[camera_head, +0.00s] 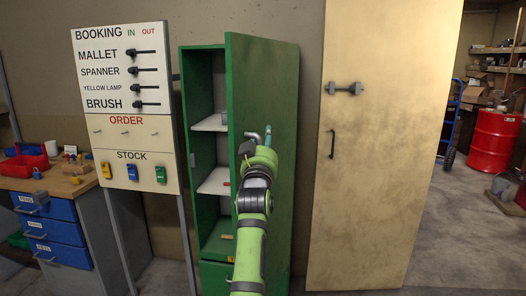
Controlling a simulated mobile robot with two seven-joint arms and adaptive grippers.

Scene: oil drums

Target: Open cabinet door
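The green cabinet (188,120) stands against the wall in the middle of the head view. Its door (270,75) stands partly open, hinged on the right, and the shelves inside show on the left. My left gripper (260,138) is in front of the door, near its left edge at mid-height. A small grey bent piece shows at the gripper's tip; I cannot tell if it is the door handle or part of the gripper. The fingers are mostly hidden by the wrist, so their opening and any contact are unclear. My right gripper is not in view.
A booking board (125,100) stands left of the cabinet. A workbench (62,185) with blue drawers and red bins is at far left. A large beige door (385,190) is to the right. Beyond it are a blue hand truck (452,125) and a red drum (494,140).

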